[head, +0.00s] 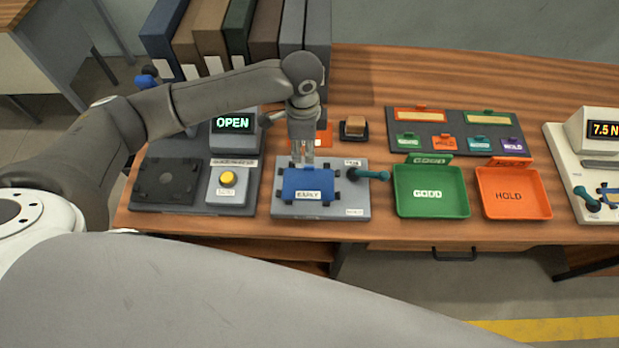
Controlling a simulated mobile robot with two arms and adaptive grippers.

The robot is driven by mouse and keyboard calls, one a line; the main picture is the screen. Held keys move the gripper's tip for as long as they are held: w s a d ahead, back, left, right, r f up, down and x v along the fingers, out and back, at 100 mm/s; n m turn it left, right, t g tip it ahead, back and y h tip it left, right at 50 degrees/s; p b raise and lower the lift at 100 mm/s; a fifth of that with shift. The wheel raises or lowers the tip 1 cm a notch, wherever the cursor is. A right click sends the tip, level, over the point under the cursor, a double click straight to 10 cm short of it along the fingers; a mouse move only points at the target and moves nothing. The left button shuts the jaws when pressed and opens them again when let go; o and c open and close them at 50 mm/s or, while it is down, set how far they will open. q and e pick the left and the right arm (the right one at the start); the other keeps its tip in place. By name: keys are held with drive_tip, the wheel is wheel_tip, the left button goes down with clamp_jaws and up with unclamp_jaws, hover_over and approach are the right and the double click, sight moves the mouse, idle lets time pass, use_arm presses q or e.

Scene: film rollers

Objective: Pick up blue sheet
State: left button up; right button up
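The blue sheet (307,181) lies flat on a grey fixture (348,201) with dark clamps around its edges. A label on it reads EARLY. My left gripper (303,161) points down over the far edge of the sheet. Its two slim fingers show a narrow gap with nothing between them. I cannot tell whether the fingertips touch the sheet. My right gripper is not in view.
A teal-handled lever (372,174) sticks out right of the fixture. A green GOOD tray (431,208) and an orange HOLD tray (515,212) stand further right. A yellow button (228,180) and an OPEN display (233,123) are left. Binders (209,32) stand behind.

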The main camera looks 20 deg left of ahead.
sight(306, 166)
use_arm(q)
drive_tip(key=shift+w+d+f+p, duration=0.15)
drive_tip(key=shift+f+p, duration=0.25)
drive_tip(key=shift+f, duration=1.6)
drive_tip(key=shift+d+f+p, duration=0.1)
drive_tip(key=shift+f+p, duration=0.25)
drive_tip(key=shift+f, duration=1.6)
clamp_jaws()
